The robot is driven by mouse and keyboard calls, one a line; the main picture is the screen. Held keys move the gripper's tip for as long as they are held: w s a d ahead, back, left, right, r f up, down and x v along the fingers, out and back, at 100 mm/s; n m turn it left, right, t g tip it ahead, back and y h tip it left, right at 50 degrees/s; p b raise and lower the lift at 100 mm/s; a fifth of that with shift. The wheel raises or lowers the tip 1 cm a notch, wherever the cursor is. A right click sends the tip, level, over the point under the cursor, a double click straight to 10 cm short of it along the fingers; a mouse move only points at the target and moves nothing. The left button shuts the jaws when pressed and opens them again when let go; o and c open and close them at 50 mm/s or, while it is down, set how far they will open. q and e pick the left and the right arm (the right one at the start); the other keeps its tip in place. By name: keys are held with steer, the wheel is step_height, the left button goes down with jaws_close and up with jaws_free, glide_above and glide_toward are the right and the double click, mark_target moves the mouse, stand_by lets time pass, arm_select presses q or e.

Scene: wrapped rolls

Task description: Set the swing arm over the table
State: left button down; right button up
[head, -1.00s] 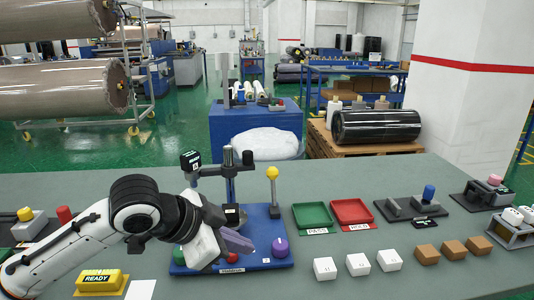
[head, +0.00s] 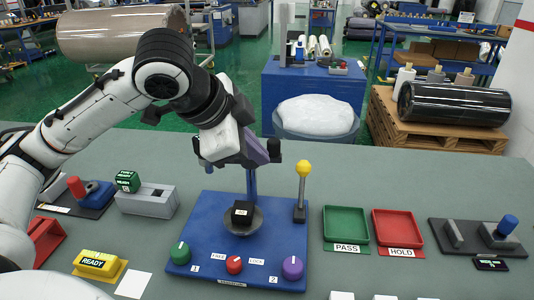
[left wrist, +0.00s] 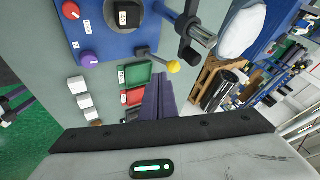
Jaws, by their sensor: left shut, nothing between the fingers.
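The blue station base (head: 205,230) carries an upright post (head: 251,182) and a round grey table (head: 257,222). A black block with a pale label (head: 242,212) shows on or just above the table; I cannot tell whether it belongs to the swing arm. The post's top and most of the swing arm are hidden behind my left gripper (head: 262,153). That gripper is shut and empty, high beside the post. The left wrist view shows its purple fingers together (left wrist: 158,98), with the post (left wrist: 197,35) apart from them. A dark purple shape at that view's left edge may be my right gripper (left wrist: 12,105).
A yellow-knobbed lever (head: 303,185) stands right of the post. Green, red and purple knobs line the base's front. A green tray (head: 346,225) and a red tray (head: 398,229) lie to the right. A grey fixture (head: 147,201) and yellow READY block (head: 97,262) are left.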

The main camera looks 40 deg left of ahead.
arm_select(q)
steer(key=w+a+f, duration=0.1)
steer(key=w+f, duration=0.6)
steer(key=w, duration=0.2)
steer(key=shift+a+f, duration=0.15)
steer(key=shift+a, duration=0.25)
steer(key=shift+a, duration=0.15)
